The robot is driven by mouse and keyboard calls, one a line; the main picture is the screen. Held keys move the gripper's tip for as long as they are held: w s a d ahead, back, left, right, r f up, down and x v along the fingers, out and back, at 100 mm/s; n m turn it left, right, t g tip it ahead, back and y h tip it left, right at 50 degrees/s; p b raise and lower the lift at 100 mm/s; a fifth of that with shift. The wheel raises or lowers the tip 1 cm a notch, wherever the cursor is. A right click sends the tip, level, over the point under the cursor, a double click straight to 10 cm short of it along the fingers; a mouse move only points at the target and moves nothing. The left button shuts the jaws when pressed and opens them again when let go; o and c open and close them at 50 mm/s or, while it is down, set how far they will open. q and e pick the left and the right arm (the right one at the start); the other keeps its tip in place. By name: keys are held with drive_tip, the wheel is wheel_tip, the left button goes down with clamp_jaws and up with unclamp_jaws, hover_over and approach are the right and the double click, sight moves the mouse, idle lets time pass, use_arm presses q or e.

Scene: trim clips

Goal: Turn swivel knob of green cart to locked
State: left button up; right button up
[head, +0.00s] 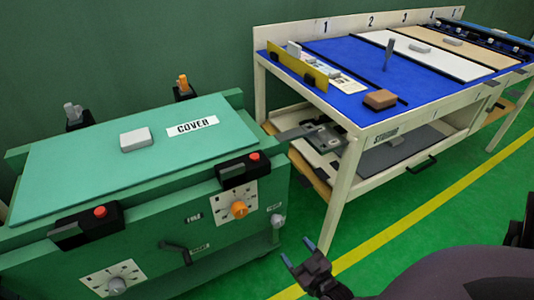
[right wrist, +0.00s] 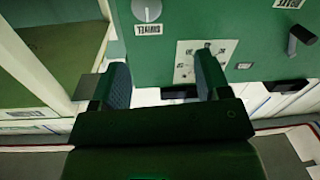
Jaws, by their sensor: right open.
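The green cart (head: 205,237) stands at the left in the head view. Its swivel knob (head: 278,221) is a small grey knob at the right end of the front face, under a small label. In the right wrist view, turned upside down, the round grey knob (right wrist: 147,10) is at the top edge beside the "SWIVEL" label (right wrist: 148,29). I cannot read its setting. My right gripper (head: 298,252) is open and empty in front of the cart's right end, apart from the knob. Its fingers also show in the right wrist view (right wrist: 163,75). My left gripper is out of view.
The cart front carries an orange dial knob (head: 239,209), a grey dial knob (head: 116,286) and a black crank handle (head: 176,250). A grey block (head: 136,140) lies on the cover. A workbench (head: 350,128) stands to the right. Green floor (head: 440,215) is clear in front of the bench.

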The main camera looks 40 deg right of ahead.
sight(280, 225)
drive_tip(key=shift+m+h, duration=0.6)
drive_tip(key=shift+h, duration=0.2)
drive_tip(key=b+x, duration=0.1)
drive_tip(key=x, duration=0.2)
drive_tip(key=f+x, duration=0.1)
drive_tip(key=x, duration=0.3)
drive_tip(key=f+b+x, duration=0.1)
drive_tip(key=x, duration=0.3)
drive_tip(key=shift+s+d+f+b, duration=0.2)
drive_tip(key=shift+d+b, duration=0.15)
drive_tip(key=shift+d, duration=0.05)
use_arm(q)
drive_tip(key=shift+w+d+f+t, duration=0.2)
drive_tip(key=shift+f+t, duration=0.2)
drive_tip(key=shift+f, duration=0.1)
use_arm(e)
drive_tip(key=shift+w+d+r, duration=0.1)
drive_tip(key=shift+w+d, duration=0.05)
drive_tip(key=shift+w, duration=0.45)
drive_tip(key=shift+c, duration=0.2)
drive_tip(key=c, duration=0.9)
